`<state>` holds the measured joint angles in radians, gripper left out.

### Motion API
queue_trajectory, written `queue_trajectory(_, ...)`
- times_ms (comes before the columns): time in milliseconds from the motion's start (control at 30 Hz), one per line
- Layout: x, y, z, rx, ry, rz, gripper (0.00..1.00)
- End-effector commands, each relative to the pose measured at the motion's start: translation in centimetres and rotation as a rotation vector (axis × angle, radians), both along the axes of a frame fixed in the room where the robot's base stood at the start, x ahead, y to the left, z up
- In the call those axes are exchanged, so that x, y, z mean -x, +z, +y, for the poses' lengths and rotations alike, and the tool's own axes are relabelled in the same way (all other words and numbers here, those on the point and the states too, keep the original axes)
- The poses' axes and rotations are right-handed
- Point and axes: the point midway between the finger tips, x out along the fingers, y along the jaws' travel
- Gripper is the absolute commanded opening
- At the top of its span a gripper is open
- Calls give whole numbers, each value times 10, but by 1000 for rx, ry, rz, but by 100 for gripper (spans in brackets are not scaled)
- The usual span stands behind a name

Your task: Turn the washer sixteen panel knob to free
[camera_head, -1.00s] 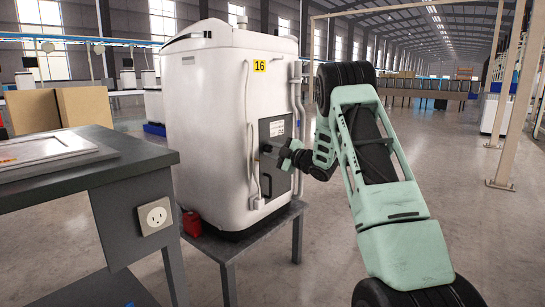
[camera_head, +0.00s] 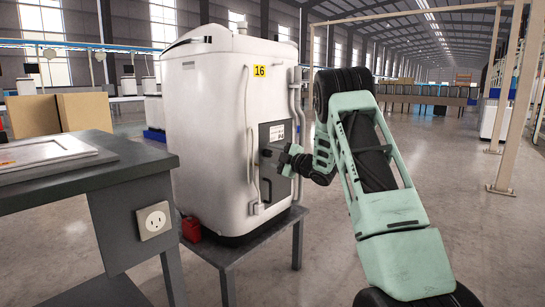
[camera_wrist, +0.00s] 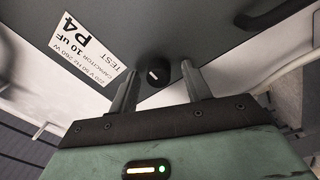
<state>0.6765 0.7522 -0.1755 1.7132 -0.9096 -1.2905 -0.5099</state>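The washer (camera_head: 208,120) is a white cabinet with a yellow "16" tag, standing on a grey table. Its dark grey panel (camera_head: 268,185) faces right. In the wrist view the panel (camera_wrist: 185,25) carries a white label (camera_wrist: 83,44) reading "P4". The round black knob (camera_wrist: 155,74) with a short white mark sits below the label's right end. My gripper (camera_wrist: 160,68) is open, its two grey fingers on either side of the knob in the picture. I cannot tell whether they touch it. In the head view my gripper (camera_head: 280,157) is at the panel, and the knob is not clearly visible.
A dark workbench (camera_head: 120,160) with an outlet box stands at left front. A red container (camera_head: 191,229) sits by the washer's base. Pipes and a handle (camera_head: 251,140) run along the washer's front. Open floor (camera_head: 470,230) lies to the right.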

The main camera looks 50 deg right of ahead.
Motion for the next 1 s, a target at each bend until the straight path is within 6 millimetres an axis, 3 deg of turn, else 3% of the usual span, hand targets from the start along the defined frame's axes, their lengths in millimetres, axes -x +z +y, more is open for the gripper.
queue_trajectory(267,10,1,-2,0,-2,1,48)
queue_trajectory(800,127,-7,-11,-3,-4,1,48)
queue_trajectory(1000,160,-10,-13,-1,-3,1,48)
